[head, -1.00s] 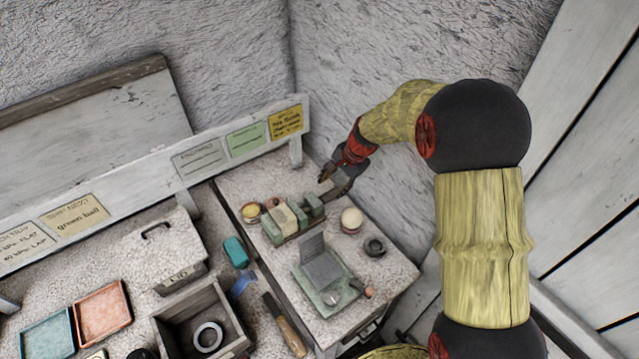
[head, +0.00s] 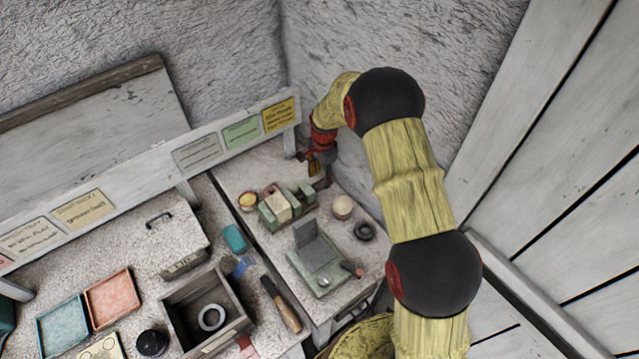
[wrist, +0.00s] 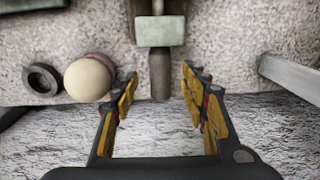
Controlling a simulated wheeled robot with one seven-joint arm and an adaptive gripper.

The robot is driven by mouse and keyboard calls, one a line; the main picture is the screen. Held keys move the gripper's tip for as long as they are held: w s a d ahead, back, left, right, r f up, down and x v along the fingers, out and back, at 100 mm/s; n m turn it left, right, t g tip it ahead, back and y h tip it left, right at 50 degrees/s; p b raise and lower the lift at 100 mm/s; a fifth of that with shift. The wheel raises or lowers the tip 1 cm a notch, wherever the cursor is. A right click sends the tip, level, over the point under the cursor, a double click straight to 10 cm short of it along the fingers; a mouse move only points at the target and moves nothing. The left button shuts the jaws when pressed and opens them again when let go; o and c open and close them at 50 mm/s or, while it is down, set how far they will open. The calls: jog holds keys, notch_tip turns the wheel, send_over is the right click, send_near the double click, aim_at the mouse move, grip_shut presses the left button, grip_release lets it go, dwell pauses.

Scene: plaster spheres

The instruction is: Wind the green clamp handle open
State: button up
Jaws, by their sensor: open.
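The green clamp (head: 306,194) stands at the back of the small side table, with pale blocks in its row. In the wrist view its green end block (wrist: 160,32) shows with a dark grey rod-like handle (wrist: 160,78) sticking out toward my gripper. My gripper (wrist: 160,84) is open, one finger on each side of the handle in the picture. I cannot tell whether the handle is at the same depth as the fingertips, and no contact shows. In the head view my gripper (head: 318,172) is just behind the clamp, partly hidden, near the wall.
A cream ball (head: 342,206) and a dark ring (head: 364,231) stand beside the clamp. A green-based stand with a grey plate (head: 319,253) is in front. A yellow ball (head: 247,200) sits at the left. A post (wrist: 290,78) is close to the right finger in the wrist view.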

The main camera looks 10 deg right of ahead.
aim_at(320, 183)
jog(key=shift+w+f, duration=0.15)
jog(key=shift+f, duration=2.05)
jog(key=c, duration=1.2)
grip_shut()
